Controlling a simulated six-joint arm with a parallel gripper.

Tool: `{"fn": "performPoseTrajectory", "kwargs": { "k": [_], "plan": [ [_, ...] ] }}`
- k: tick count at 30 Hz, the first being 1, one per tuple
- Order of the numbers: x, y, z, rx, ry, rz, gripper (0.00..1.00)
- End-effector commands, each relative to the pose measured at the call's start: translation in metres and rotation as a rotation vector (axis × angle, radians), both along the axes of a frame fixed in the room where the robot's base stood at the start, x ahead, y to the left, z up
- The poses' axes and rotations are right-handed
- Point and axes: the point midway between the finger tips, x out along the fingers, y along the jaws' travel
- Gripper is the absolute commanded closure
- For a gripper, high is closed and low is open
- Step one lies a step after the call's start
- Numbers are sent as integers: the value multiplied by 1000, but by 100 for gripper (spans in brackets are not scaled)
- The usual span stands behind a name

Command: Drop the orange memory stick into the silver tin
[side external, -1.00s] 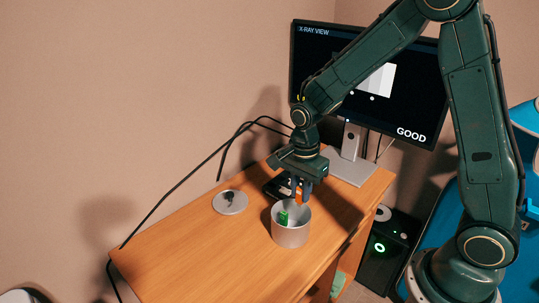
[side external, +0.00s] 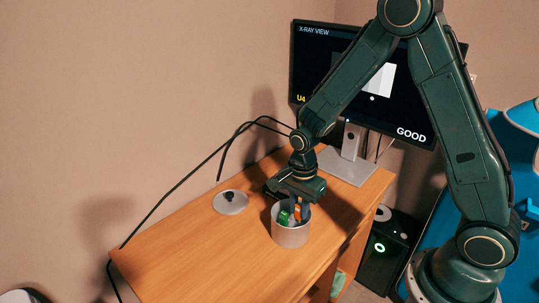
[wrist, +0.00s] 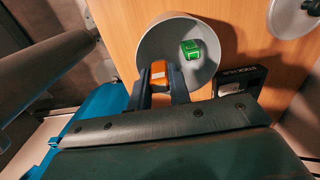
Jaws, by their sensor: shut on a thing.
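The silver tin (side external: 290,236) stands open on the desk, and its mouth fills the upper middle of the wrist view (wrist: 160,38). My gripper (side external: 298,213) points down at the tin's mouth. Its fingers are shut on the orange memory stick (side external: 298,211), with the fingertips at or just inside the rim. In the wrist view the orange stick (wrist: 158,71) shows between the two fingers, near the tin's edge. A green stick (side external: 284,218) is inside the tin; it also shows in the wrist view (wrist: 190,48). The orange stick's lower end is hidden.
A round silver lid with a dark knob (side external: 230,202) lies left of the tin on the desk (side external: 190,250). A black box (wrist: 241,84) lies close beside the tin. A monitor (side external: 330,60) stands behind. The desk's front left is clear.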

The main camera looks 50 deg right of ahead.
Motion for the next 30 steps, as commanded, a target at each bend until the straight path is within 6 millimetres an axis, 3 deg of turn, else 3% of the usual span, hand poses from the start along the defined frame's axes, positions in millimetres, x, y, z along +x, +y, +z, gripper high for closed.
{"fn": "performPoseTrajectory", "kwargs": {
  "k": [14, 15, 19, 30],
  "plan": [
    [0, 0, -6, 0, 1, 0, 100],
    [0, 0, -6, 0, 1, 0, 79],
    [0, 0, -6, 0, 0, 0, 55],
    [0, 0, -6, 0, 0, 0, 55]
  ]
}}
